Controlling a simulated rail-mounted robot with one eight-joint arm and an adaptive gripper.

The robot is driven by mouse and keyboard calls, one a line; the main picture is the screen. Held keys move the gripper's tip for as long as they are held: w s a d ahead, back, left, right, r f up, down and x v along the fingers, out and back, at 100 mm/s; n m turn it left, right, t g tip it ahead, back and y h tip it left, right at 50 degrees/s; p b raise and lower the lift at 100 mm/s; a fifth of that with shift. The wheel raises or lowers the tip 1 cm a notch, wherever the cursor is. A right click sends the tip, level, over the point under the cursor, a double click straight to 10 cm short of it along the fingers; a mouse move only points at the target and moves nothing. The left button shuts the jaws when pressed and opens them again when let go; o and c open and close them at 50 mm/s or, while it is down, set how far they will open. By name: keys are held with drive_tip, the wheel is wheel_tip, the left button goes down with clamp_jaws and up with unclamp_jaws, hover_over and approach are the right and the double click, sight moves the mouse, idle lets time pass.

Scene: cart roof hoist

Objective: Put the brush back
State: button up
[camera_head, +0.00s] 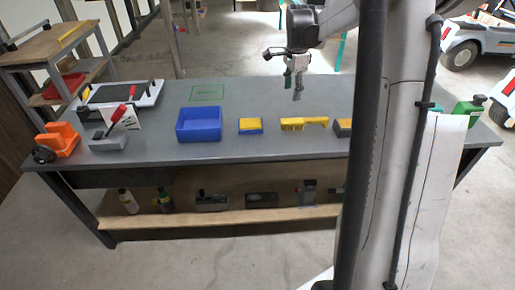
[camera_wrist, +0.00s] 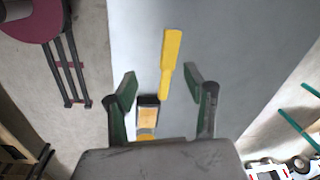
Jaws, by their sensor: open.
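A yellow brush (camera_head: 304,124) lies on the grey table near its front edge, between a yellow block and a yellow-and-dark block. My gripper (camera_head: 293,87) is above the table, behind the brush in the head view, open and apart from it. In the wrist view my gripper (camera_wrist: 159,80) has its two green-padded fingers spread with nothing held between them. The long yellow shape of the brush (camera_wrist: 171,62) shows there beyond and between the fingertips. A green outlined mark (camera_head: 208,92) is on the table behind the blue bin.
A blue bin (camera_head: 199,124) and the yellow block (camera_head: 250,126) stand left of the brush. The yellow-and-dark block (camera_head: 343,127) is partly hidden by my arm. An orange tool (camera_head: 60,139) and a grey clamp (camera_head: 108,139) stand at the table's left end. The table behind the brush looks clear.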

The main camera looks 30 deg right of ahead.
drive_tip(key=s+a+r+n+t, duration=0.2)
drive_tip(key=s+a+r+n, duration=0.3)
drive_tip(key=a, duration=0.4)
drive_tip(key=s+a+r+n+t, duration=0.1)
drive_tip(key=s+a+r+n, duration=0.35)
drive_tip(key=s+a, duration=0.4)
drive_tip(key=s+a+f+n+t, duration=0.1)
drive_tip(key=s+a+f+n, duration=0.1)
drive_tip(key=s+a+n, duration=0.3)
drive_tip(key=s+a+f+n+t, duration=0.2)
drive_tip(key=s+a+n, duration=0.3)
drive_tip(key=s+a, duration=0.3)
drive_tip(key=shift+f+y, duration=0.25)
drive_tip(key=shift+y, duration=0.05)
drive_tip(key=shift+s+a, duration=0.1)
